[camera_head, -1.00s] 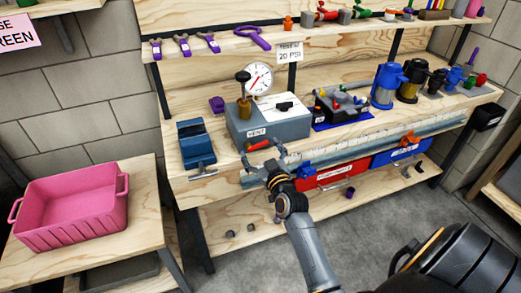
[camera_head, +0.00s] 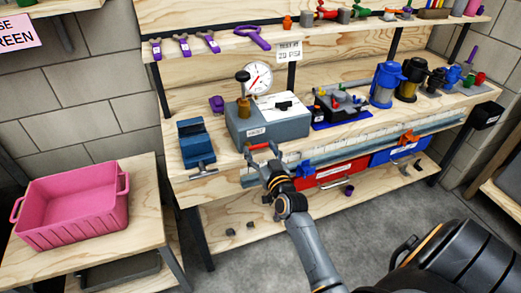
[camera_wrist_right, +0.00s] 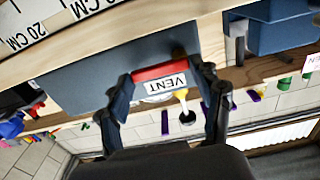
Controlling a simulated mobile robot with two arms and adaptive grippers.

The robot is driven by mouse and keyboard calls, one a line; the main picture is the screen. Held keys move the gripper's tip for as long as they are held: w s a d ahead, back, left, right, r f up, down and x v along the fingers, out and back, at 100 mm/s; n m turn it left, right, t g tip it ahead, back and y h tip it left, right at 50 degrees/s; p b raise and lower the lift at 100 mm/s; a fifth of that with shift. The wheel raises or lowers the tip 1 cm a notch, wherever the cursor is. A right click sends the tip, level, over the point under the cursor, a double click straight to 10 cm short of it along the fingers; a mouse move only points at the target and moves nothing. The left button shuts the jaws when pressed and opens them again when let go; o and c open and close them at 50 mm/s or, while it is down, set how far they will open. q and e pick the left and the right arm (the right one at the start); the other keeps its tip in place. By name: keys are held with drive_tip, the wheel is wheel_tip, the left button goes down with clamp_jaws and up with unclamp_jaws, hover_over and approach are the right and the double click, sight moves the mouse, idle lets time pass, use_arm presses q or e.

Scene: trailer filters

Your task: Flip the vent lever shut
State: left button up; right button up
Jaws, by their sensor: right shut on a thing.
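The red vent lever (camera_head: 259,146) is at the front of the grey test box (camera_head: 278,126), by its VENT label (camera_head: 255,133). My right gripper (camera_head: 263,152) is at the lever from the front. In the right wrist view the red lever (camera_wrist_right: 160,72) lies crosswise between the fingers (camera_wrist_right: 168,74), which close on its two ends. The VENT label (camera_wrist_right: 166,83) shows right beside it. The lever's pivot is hidden, so its exact angle is hard to tell. My left gripper is not in view.
A blue vise-like block (camera_head: 196,142) is left of the box and a black-topped unit on a blue base (camera_head: 341,108) is right. Red (camera_head: 330,174) and blue (camera_head: 400,152) bins sit below the bench edge. A pink crate (camera_head: 72,205) is far left.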

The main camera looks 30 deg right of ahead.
drive_tip(key=o, duration=1.2)
drive_tip(key=shift+c, duration=0.2)
drive_tip(key=shift+s, duration=0.1)
drive_tip(key=v, duration=1.2)
